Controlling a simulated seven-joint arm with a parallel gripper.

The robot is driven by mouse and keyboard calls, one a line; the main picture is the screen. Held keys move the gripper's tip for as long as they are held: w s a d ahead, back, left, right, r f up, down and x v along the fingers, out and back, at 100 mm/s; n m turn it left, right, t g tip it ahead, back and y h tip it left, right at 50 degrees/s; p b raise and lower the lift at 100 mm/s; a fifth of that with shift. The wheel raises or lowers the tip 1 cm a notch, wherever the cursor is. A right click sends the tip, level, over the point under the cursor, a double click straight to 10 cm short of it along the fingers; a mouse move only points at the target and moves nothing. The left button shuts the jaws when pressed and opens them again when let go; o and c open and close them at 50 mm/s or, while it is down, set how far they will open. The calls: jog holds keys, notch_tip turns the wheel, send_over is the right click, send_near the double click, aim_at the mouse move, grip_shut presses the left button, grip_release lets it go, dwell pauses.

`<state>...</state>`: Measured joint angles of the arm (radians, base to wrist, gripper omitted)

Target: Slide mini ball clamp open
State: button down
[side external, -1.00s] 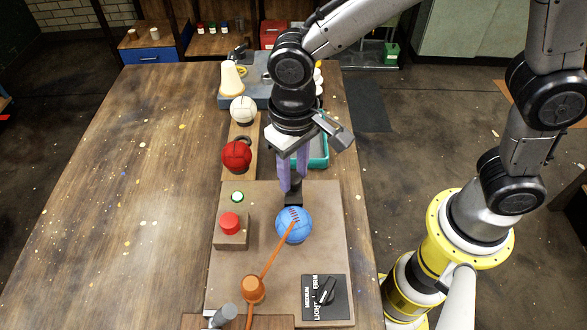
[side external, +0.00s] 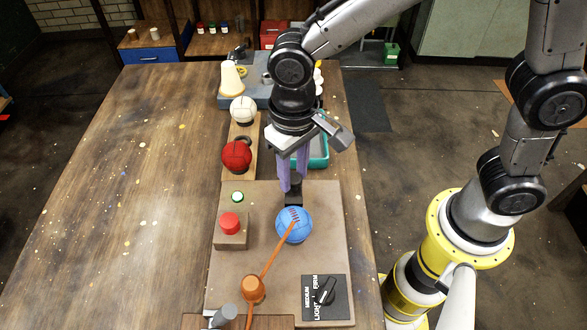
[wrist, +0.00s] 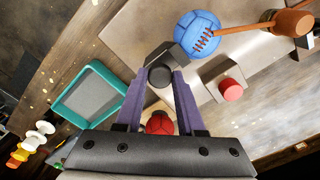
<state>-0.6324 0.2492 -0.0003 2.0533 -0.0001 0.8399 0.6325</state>
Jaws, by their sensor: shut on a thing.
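The blue ball (side external: 294,225) with laced stitching sits on the brown board, and it also shows in the wrist view (wrist: 197,36). A small black clamp (side external: 293,197) stands against the ball's far side. In the wrist view the clamp has a dark round knob (wrist: 159,75). My gripper (side external: 291,187) points down at the clamp, its purple fingers on either side of the knob. It is shut on the clamp's knob. The contact faces are partly hidden in the side view.
A red button (side external: 230,223) and a dial plate (side external: 338,306) are on the board (side external: 265,195). A red ball (side external: 236,157) and a white ball (side external: 243,110) stand behind. A teal tray (side external: 319,161) is behind my gripper. The table's left is clear.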

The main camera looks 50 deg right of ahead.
jog(key=shift+r, duration=0.1)
dwell(0.3)
jog(key=shift+w+d, duration=0.75)
jog(key=shift+w, duration=0.05)
jog(key=c, duration=0.5)
grip_release()
notch_tip(320, 180, up, 14)
jog(key=shift+f, duration=0.1)
